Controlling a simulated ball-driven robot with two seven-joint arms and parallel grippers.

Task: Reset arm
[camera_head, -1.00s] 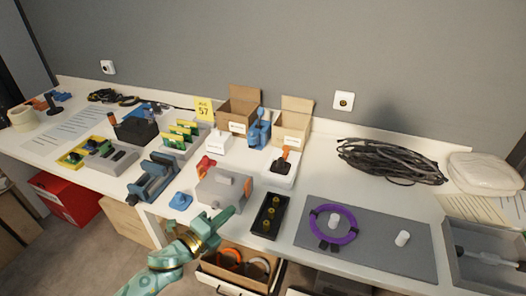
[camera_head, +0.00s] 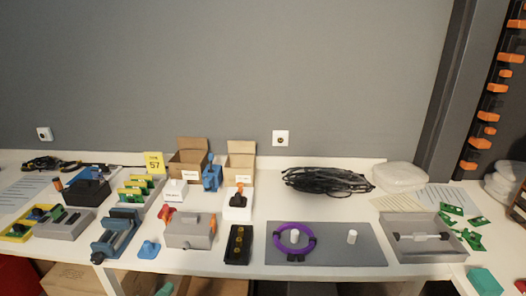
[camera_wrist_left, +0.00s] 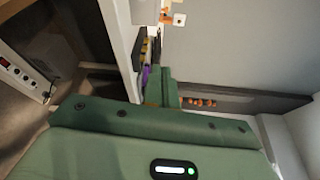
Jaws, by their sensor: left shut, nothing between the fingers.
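My left gripper (camera_wrist_left: 158,87) shows in the left wrist view as green fingers pressed together, with nothing between them. Its broad green body fills the lower part of that view. In the head view I make out no left gripper or arm over the table. My right gripper is in neither current view.
The white table (camera_head: 215,262) carries blue clamps (camera_head: 117,232), a grey box (camera_head: 190,232), a grey mat (camera_head: 345,246) with a purple ring (camera_head: 276,235), black cable (camera_head: 327,181) and a grey tray (camera_head: 444,256). A teal shape (camera_head: 484,281) at lower right is unclear.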

